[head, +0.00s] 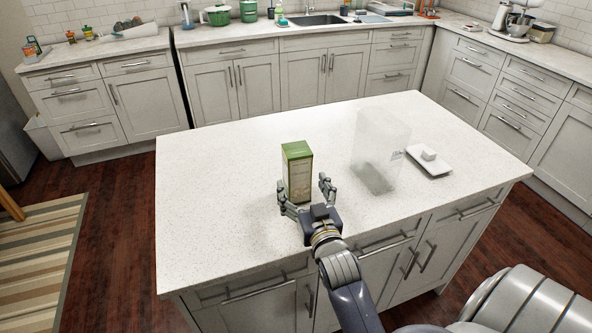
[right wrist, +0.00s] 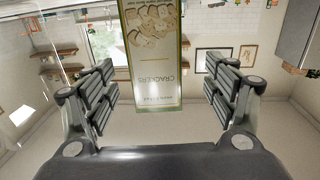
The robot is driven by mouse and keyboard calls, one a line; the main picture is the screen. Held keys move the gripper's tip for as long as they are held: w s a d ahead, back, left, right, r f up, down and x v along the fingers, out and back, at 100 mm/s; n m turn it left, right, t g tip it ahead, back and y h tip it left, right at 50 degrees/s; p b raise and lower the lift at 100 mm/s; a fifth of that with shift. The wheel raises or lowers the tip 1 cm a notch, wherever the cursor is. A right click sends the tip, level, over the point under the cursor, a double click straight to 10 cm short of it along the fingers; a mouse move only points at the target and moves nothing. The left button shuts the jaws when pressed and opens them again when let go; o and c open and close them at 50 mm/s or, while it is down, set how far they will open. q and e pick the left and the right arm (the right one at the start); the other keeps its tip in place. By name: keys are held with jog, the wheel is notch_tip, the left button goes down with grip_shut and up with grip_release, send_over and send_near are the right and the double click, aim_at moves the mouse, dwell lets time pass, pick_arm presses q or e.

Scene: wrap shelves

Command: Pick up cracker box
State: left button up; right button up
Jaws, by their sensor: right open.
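The cracker box (head: 297,174) is an upright green-topped carton on the white island counter. My right gripper (head: 303,184) is at its near side, open, with one finger to the left of the box and one to the right. In the right wrist view the cracker box (right wrist: 155,60) shows upside down with its "CRACKERS" lettering, between the spread fingers of the gripper (right wrist: 158,68). Gaps show on both sides, so neither finger appears to touch it there. The box's back is hidden. My left gripper is not in view.
On the island counter (head: 220,190), a clear see-through container (head: 381,140) stands right of the box, beside a white tray (head: 434,168) with a small white block (head: 428,154). The counter left of the box is clear. Back counters hold a sink (head: 310,20) and green pots (head: 218,16).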

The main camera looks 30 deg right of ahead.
aim_at(300, 177)
jog(key=shift+x, duration=0.8)
jog(key=shift+w+d, duration=0.15)
jog(key=shift+w, duration=0.15)
jog(key=p+x, duration=0.2)
jog(key=x, duration=0.2)
jog(key=shift+s+d+r, duration=0.1)
jog(key=shift+d+r, duration=0.05)
jog(key=shift+d, duration=0.05)
jog(key=shift+w+d, duration=0.2)
jog(key=shift+w, duration=0.3)
jog(key=shift+c, duration=0.8)
jog(key=c, duration=0.9)
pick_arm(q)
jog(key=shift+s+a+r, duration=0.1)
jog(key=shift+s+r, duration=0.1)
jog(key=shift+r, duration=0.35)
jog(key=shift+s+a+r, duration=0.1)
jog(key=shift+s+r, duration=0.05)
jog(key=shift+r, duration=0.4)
pick_arm(e)
jog(key=shift+c, duration=1.2)
